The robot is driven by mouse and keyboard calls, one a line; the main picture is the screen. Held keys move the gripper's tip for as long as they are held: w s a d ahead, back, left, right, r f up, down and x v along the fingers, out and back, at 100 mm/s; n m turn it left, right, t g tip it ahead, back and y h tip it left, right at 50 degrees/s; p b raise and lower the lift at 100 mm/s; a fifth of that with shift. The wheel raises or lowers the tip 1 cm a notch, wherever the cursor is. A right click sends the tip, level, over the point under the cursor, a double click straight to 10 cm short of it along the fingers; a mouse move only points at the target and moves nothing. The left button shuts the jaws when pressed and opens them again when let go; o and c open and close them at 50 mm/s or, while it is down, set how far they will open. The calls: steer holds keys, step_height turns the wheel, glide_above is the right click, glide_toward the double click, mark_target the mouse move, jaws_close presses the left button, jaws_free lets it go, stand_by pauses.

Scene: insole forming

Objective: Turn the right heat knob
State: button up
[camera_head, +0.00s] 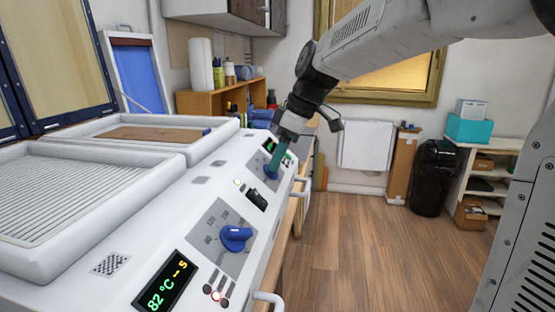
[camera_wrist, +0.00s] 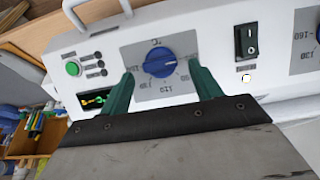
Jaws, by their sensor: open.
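The far blue heat knob (camera_head: 270,173) sits on a grey dial plate on the white machine's sloped front panel. In the wrist view this blue knob (camera_wrist: 159,62) shows near the top centre, with a white pointer mark and numbers around it. My gripper (camera_head: 277,158) points down at this knob. Its green fingers (camera_wrist: 160,70) are open, one on each side of the knob, with visible gaps in the picture. I cannot tell how far the tips stand from the panel. The nearer blue knob (camera_head: 235,238) is on another dial plate, with nothing touching it.
A black rocker switch (camera_wrist: 246,41) sits beside the dial. On the other side are a green button (camera_wrist: 73,68) and a small lit display (camera_wrist: 95,101). The near display (camera_head: 165,283) reads 82 °C. A white handle (camera_head: 268,298) sticks out in front. Open floor lies right of the machine.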

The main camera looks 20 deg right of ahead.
steer(key=shift+x, duration=0.85)
steer(key=c, duration=1)
